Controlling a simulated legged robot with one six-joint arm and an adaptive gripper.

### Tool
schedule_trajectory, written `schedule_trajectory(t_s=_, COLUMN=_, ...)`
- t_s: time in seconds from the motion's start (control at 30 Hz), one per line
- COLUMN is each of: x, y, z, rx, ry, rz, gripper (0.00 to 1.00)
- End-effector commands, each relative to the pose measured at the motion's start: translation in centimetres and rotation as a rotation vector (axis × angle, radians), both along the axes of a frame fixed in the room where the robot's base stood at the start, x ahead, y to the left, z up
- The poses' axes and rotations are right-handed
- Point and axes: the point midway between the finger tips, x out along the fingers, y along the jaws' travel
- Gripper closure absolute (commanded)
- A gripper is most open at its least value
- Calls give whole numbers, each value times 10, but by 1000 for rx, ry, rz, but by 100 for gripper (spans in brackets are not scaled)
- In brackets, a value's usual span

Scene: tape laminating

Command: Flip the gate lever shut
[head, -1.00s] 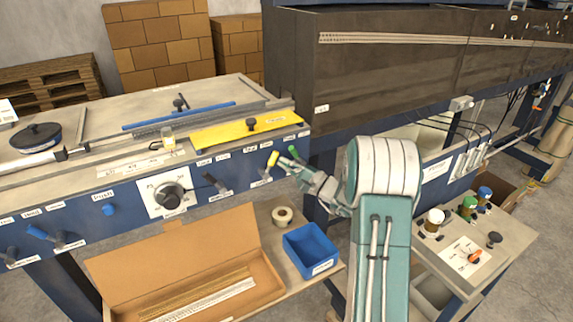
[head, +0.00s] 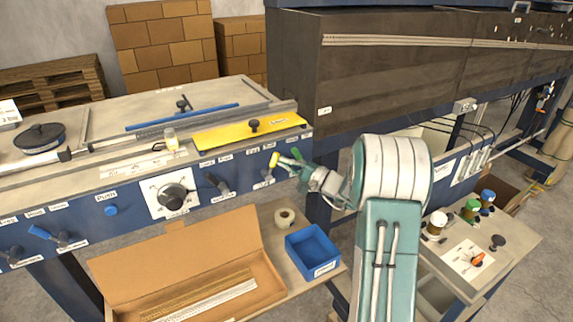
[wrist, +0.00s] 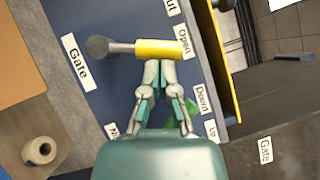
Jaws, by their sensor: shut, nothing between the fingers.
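The gate lever (head: 274,160) has a yellow handle and stands up from the front of the blue panel. In the wrist view the yellow handle (wrist: 160,49) lies across the top, with a grey rod and round grey end at left. My gripper (head: 287,162) is to the right of the lever in the head view. In the wrist view my gripper (wrist: 160,68) is shut and empty, its fingertips right at the handle's edge; contact is unclear.
A green lever (head: 296,154) is close beside my gripper, partly hidden behind the fingers in the wrist view. A yellow plate (head: 225,136) lies on the bench above. A blue bin (head: 312,252) and tape roll (head: 284,217) sit on the lower shelf.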

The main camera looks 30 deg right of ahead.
Motion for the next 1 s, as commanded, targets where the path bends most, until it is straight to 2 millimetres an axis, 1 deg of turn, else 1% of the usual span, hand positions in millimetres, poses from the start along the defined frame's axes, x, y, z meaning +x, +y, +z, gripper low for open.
schedule_trajectory(t_s=0.17, x=0, y=7, z=7, rx=-124, ry=-7, rz=1, gripper=100)
schedule_trajectory(t_s=0.37, x=-1, y=17, z=14, rx=-312, ry=-13, rz=2, gripper=100)
schedule_trajectory(t_s=0.7, x=-1, y=35, z=19, rx=-616, ry=-23, rz=2, gripper=100)
schedule_trajectory(t_s=0.9, x=-1, y=43, z=20, rx=-751, ry=-26, rz=1, gripper=100)
schedule_trajectory(t_s=1.0, x=-1, y=46, z=18, rx=-753, ry=-25, rz=2, gripper=100)
